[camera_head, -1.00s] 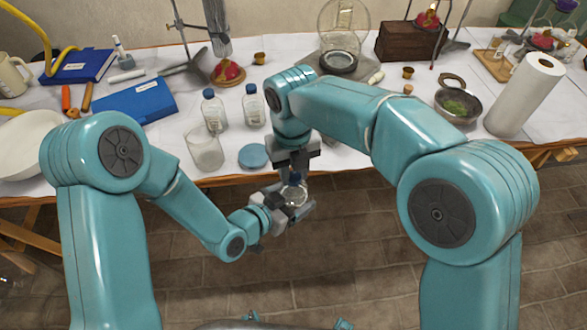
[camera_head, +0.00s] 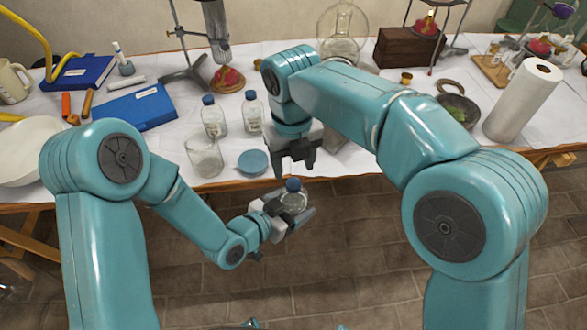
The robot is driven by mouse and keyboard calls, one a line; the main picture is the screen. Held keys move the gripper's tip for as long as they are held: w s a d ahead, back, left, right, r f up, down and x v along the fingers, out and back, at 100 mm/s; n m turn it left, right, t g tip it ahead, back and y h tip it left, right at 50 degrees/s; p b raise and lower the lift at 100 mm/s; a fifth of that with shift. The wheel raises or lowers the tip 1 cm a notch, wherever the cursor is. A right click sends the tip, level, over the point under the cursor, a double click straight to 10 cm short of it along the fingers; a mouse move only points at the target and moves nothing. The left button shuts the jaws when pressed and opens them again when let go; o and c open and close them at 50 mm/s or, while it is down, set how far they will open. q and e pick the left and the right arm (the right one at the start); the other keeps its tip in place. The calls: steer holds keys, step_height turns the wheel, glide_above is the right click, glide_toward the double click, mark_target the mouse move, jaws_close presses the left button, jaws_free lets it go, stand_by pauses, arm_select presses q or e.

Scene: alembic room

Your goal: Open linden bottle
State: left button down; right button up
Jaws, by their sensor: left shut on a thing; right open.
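A small clear bottle (camera_head: 295,202) with a blue cap (camera_head: 293,184) is in front of the table, over the floor. My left gripper (camera_head: 290,210) is shut on its body and holds it about upright. The cap sits on top of the bottle; whether it is loose cannot be told. My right gripper (camera_head: 294,171) is above the cap, pointing down, with its fingers apart and nothing between them. There is a small gap between its fingertips and the cap. No label can be read on the bottle.
Two blue-capped bottles (camera_head: 213,117) (camera_head: 252,112), a glass beaker (camera_head: 205,156) and a blue disc (camera_head: 252,161) stand near the table's front edge. A paper roll (camera_head: 522,101) and a bowl (camera_head: 457,109) are at the right. Blue books (camera_head: 138,106) lie at the left.

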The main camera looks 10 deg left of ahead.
mark_target(294, 183)
steer(key=m, duration=0.6)
steer(key=shift+r+m, duration=0.1)
steer(key=shift+m, duration=0.3)
steer(key=m, duration=0.5)
steer(key=shift+s+d, duration=0.1)
steer(key=m, duration=0.6)
steer(key=shift+r, duration=0.15)
steer(key=m, duration=0.5)
steer(key=shift+r, duration=0.15)
steer(key=m, duration=0.5)
steer(key=shift+d+r, duration=0.1)
steer(key=shift+r, duration=0.05)
steer(key=m, duration=0.5)
steer(key=shift+r+m, duration=0.2)
steer(key=shift+m, duration=0.2)
steer(key=m, duration=0.4)
steer(key=shift+s+r+m, duration=0.1)
steer(key=shift+r+m, duration=0.15)
steer(key=shift+m, duration=0.15)
steer(key=m, duration=0.3)
steer(key=shift+r, duration=0.2)
steer(key=shift+r+m, duration=0.25)
steer(key=shift+m, duration=0.75)
step_height(294, 183, down, 8)
steer(key=shift+r, duration=0.2)
steer(key=shift+c, duration=0.4)
